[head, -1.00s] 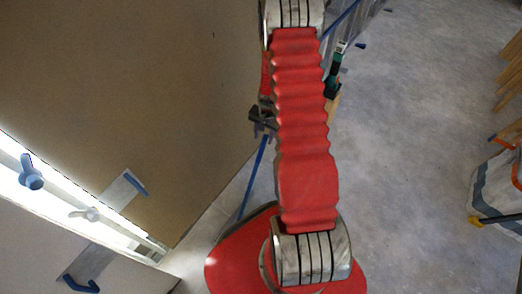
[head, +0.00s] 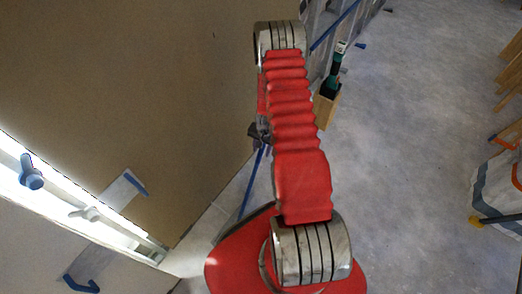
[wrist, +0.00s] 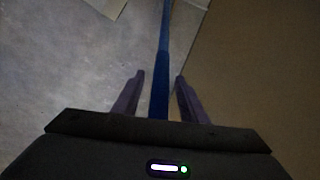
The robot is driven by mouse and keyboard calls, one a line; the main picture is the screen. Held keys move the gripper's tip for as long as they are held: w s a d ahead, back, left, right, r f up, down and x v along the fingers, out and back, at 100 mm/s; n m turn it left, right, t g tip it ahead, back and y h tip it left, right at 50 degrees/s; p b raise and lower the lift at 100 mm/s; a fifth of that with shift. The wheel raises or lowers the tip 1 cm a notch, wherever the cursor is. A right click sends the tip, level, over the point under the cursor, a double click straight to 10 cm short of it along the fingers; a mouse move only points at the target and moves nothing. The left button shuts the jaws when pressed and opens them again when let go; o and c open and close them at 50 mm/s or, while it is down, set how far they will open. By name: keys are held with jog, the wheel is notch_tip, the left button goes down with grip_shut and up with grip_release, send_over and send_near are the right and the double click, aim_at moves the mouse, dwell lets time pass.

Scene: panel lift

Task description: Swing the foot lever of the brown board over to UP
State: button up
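The brown board (head: 130,80) fills the upper left of the head view, and its face also shows at the right of the wrist view (wrist: 260,80). The blue foot lever (head: 252,182) is a long thin bar beside the board's edge, sloping down to the floor. In the wrist view the lever (wrist: 162,60) runs between the two fingers of my gripper (wrist: 160,75), with a gap on each side. The fingers are apart and not closed on it. In the head view my gripper is small, dark and partly hidden by my arm. No UP mark can be read.
A white-and-grey bag (head: 497,190) and wooden legs are at the right. Blue-tipped brackets (head: 125,190) sit at the lower left. The grey floor between is clear.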

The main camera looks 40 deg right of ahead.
jog(key=shift+f, duration=0.2)
jog(key=shift+c, duration=0.3)
grip_shut()
jog(key=shift+a, duration=0.3)
jog(key=shift+d, duration=0.1)
